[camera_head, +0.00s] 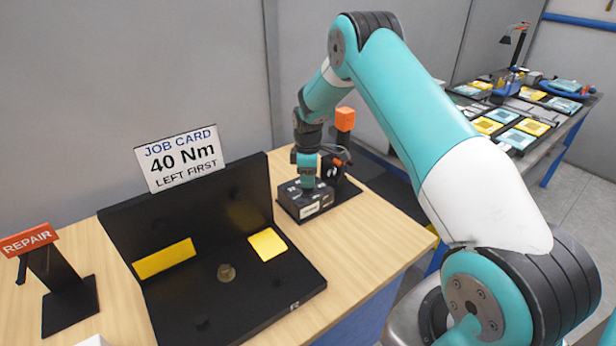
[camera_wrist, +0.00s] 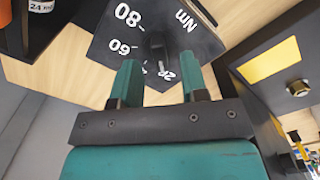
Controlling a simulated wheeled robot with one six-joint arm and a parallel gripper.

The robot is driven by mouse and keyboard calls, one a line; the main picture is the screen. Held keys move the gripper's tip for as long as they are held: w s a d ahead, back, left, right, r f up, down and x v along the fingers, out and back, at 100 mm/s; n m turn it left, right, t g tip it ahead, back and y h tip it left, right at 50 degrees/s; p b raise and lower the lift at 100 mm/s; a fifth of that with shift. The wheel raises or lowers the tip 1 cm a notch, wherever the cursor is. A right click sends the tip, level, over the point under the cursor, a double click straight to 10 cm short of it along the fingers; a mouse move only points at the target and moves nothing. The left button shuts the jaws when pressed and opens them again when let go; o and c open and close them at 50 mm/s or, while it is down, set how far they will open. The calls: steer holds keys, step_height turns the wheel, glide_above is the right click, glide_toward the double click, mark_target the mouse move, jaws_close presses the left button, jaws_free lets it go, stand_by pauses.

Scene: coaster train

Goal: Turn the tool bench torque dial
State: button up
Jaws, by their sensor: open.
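The torque dial is a dark knob (camera_wrist: 157,45) on a black box with white markings. The box (camera_head: 310,213) stands on the wooden bench, right of the job card. The knob's setting cannot be read. My gripper (camera_wrist: 160,70) is open, its two teal fingers pointing at the face, one on each side of the knob's line. Whether they touch it is unclear. In the head view my gripper (camera_head: 306,178) is directly above the box.
A job card (camera_head: 182,158) reading "40 Nm, left first" stands behind a black fixture (camera_head: 222,302) with yellow pads and a bolt (camera_head: 226,272). An orange-topped post (camera_head: 345,118) stands close behind my gripper. A REPAIR sign (camera_head: 27,240) is at left.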

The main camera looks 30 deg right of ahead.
steer(key=shift+f, duration=0.95)
steer(key=shift+c, duration=0.2)
jaws_close()
